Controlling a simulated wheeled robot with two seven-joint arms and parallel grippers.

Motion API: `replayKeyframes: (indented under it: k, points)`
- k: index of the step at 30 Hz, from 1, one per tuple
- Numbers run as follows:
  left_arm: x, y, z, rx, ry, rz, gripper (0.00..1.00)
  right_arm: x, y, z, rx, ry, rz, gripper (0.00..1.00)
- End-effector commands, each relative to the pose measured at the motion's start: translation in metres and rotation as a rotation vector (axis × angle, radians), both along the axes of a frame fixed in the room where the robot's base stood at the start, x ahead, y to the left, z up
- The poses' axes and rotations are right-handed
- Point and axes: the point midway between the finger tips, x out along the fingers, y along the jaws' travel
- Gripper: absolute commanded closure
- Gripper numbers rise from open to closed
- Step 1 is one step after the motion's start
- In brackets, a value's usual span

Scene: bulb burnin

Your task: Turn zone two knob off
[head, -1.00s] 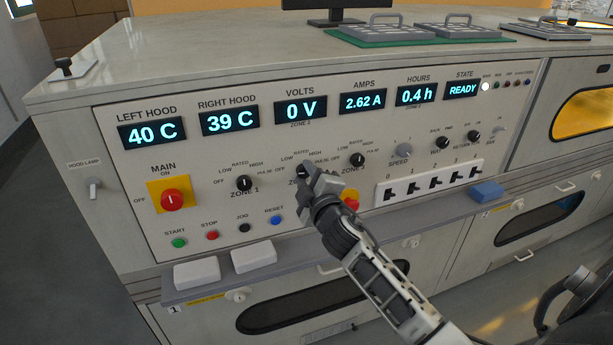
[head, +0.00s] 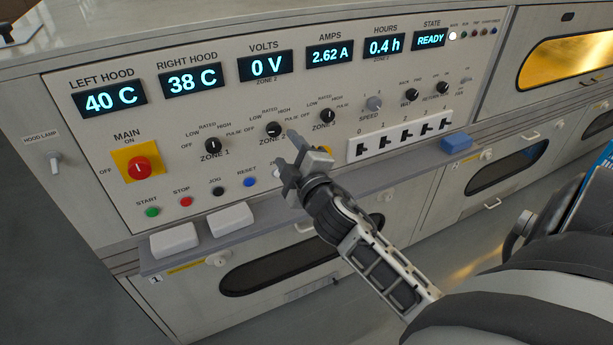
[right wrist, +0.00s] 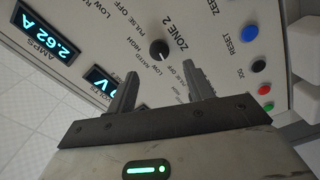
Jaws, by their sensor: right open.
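The zone 2 knob (head: 274,129) is a small black dial under the VOLTS display (head: 266,66), which reads 0 V. In the head view its exact pointer direction is too small to tell. My right gripper (head: 285,152) is open and empty, just below and right of the knob in the head view. In the right wrist view the knob (right wrist: 159,49) shows in the gap between the two fingers (right wrist: 160,68), beyond their tips and apart from them. My left gripper is not in view.
The zone 1 knob (head: 212,146) and zone 3 knob (head: 327,115) flank it. The red main switch (head: 140,167) is at left. Push buttons line the panel's lower part, above a ledge with white blocks (head: 230,219) and a blue block (head: 457,142). Toggle switches (head: 406,135) are at right.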

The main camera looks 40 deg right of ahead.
Motion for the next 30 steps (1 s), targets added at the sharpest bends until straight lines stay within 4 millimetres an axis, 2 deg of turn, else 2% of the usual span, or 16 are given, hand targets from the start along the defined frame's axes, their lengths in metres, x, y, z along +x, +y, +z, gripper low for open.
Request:
replayKeyframes:
  k: [1,6,12,18,30]
  points:
    - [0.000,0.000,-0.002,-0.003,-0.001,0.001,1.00,-0.014,0.003,-0.002,0.003,0.003,-0.001,0.48]
    - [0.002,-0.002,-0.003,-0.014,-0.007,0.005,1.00,-0.052,0.012,-0.003,0.003,0.003,-0.001,0.48]
    - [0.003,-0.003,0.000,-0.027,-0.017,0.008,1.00,-0.079,0.019,-0.002,0.001,0.003,-0.001,0.48]
    - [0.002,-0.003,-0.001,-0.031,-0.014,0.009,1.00,-0.087,0.021,0.000,0.000,0.000,-0.001,0.48]
    - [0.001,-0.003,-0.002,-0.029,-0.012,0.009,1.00,-0.087,0.021,0.000,-0.001,0.001,-0.001,0.48]
